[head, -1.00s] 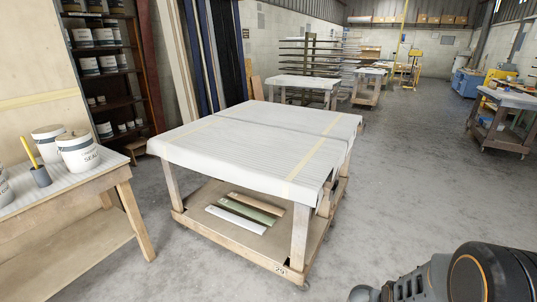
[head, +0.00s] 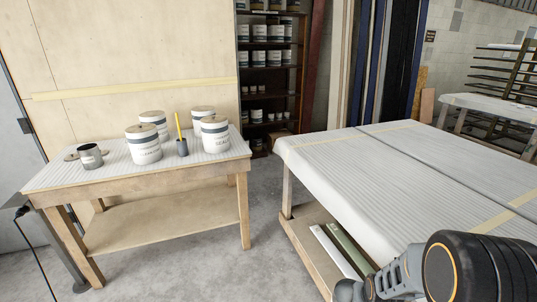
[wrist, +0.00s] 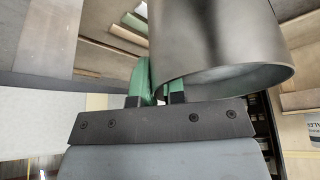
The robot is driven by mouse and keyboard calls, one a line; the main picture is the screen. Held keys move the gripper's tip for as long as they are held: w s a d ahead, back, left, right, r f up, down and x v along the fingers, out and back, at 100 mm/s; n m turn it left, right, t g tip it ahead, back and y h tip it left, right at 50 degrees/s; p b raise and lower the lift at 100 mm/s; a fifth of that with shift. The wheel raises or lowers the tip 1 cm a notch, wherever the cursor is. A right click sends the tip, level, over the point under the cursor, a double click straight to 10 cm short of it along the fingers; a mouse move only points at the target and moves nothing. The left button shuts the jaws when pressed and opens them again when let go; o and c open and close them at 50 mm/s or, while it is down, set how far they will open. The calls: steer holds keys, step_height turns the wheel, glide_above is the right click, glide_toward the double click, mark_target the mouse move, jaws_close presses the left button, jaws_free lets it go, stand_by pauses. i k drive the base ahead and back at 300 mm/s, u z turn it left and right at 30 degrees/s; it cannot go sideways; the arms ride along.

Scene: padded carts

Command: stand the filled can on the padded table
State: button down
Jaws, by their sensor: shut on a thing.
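In the wrist view a dark grey metal can (wrist: 215,35) is held at my gripper (wrist: 158,82), its round rim towards the wrist. The green fingers are shut at the can's near left edge; the exact part gripped is partly hidden. I cannot see what is inside it. In the head view the held can and my gripper are out of sight; only my arm shows at bottom right. The padded table (head: 365,190) has a white ribbed cover with tan tape strips and fills the right side. Its visible top is bare.
A wooden bench (head: 140,184) at left carries several white tubs (head: 143,145), a small grey can (head: 90,156) and a dark cup (head: 182,148) with a yellow stick. Grey floor (head: 262,225) lies open between bench and padded table. A shelf of tubs (head: 270,85) stands behind.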

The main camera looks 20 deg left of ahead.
mark_target(120, 162)
steer(key=u, duration=1.05)
steer(key=i, duration=1.1)
steer(key=u, duration=1.3)
steer(key=i, duration=1.85)
steer(key=u, duration=0.25)
